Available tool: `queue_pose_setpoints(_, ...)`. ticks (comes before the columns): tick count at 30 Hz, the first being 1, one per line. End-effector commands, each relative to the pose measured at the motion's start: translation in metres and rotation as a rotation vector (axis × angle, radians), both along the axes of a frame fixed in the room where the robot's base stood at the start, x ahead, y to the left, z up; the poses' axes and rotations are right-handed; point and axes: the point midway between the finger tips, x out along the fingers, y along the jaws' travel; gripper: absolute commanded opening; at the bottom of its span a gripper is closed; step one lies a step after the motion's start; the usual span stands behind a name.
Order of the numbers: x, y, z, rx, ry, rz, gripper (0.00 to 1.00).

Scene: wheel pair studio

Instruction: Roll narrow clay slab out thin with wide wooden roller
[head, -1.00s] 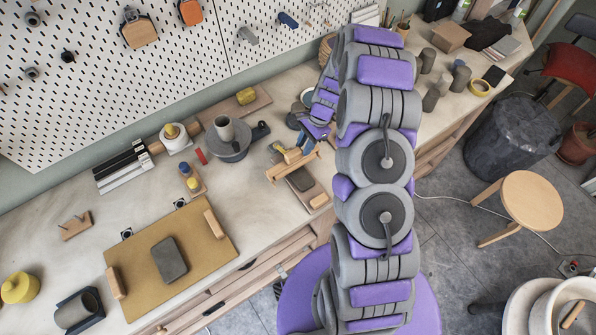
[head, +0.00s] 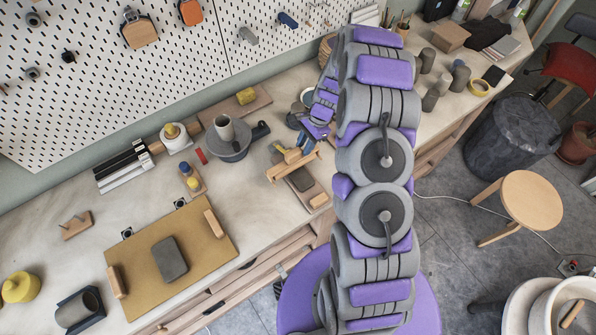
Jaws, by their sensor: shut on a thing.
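A small dark grey clay slab (head: 301,179) lies on a narrow board (head: 312,187) near the middle of the bench. A wooden strip (head: 318,201) sits at the board's near end. A pale wooden roller (head: 280,172) lies across the slab's far part, covering some of it. My gripper (head: 303,149) is at the roller from above and behind, shut on it. The fingertips are small and partly hidden by my arm. I cannot tell whether the roller touches the slab.
A wider tan board (head: 205,250) holds a larger grey slab (head: 169,259) between two wooden strips. A grey round turntable (head: 228,147) bearing a cup stands left of my gripper. A stool (head: 531,200) stands at right.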

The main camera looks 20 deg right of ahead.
Motion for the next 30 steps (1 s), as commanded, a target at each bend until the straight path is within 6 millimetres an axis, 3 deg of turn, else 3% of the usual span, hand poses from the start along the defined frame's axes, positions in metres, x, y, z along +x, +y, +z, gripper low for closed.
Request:
queue_pose_setpoints(16,-0.042,-0.013,0.001,0.001,0.003,-0.001,0.00)
queue_pose_setpoints(30,-0.043,-0.013,0.001,0.000,0.001,0.000,0.00)
